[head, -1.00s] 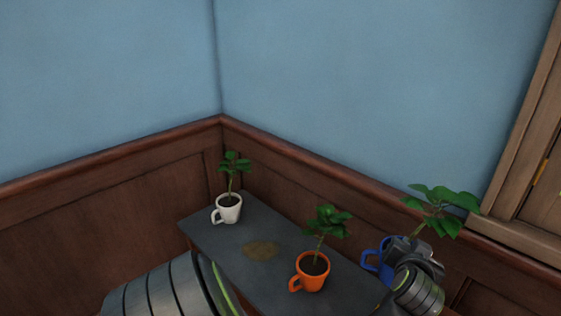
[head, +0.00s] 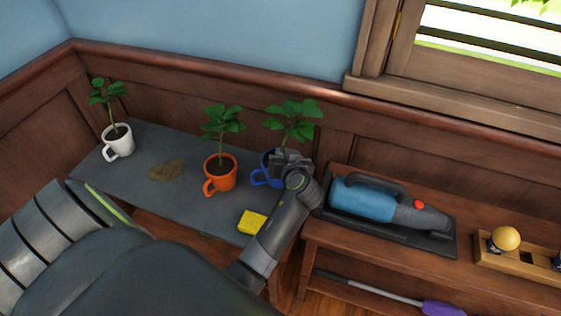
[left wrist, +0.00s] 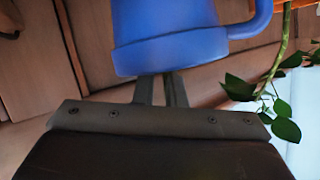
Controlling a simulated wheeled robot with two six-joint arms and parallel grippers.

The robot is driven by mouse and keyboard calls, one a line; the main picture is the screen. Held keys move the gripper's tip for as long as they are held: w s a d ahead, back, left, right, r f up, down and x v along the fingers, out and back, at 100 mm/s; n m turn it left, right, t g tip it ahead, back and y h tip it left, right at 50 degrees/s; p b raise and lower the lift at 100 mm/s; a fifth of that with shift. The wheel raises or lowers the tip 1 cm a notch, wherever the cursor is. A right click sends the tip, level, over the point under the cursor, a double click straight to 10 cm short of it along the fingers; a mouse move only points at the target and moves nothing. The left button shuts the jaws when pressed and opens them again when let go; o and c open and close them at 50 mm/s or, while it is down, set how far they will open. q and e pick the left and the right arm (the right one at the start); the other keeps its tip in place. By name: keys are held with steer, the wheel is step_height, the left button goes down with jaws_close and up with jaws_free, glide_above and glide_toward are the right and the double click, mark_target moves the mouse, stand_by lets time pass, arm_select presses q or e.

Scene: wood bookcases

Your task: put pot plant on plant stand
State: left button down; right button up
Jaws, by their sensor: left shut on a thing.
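The plant stand (head: 142,178) is a low dark grey-topped table against the wall. A white mug pot plant (head: 119,145) and an orange mug pot plant (head: 219,181) stand upright on it. A blue mug pot plant (head: 263,172) is at its right end, right of the orange one and about upright. My left gripper (head: 287,160) is shut on the blue mug and hides part of it. The blue mug also fills the top of the left wrist view (left wrist: 170,30). I cannot tell whether its base touches the stand. My right gripper is not in view.
A yellow sponge (head: 252,222) lies at the stand's front right. Right of the stand, a wooden bench (head: 335,241) holds a blue power tool (head: 365,200). A purple-handled tool (head: 441,308) is below.

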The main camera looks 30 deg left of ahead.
arm_select(q)
steer(key=shift+f, duration=1.85)
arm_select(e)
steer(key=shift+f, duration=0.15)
arm_select(q)
steer(key=shift+f, duration=0.1)
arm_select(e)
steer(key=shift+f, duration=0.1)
arm_select(q)
steer(key=c, duration=1.5)
jaws_free()
steer(key=shift+b, duration=0.3)
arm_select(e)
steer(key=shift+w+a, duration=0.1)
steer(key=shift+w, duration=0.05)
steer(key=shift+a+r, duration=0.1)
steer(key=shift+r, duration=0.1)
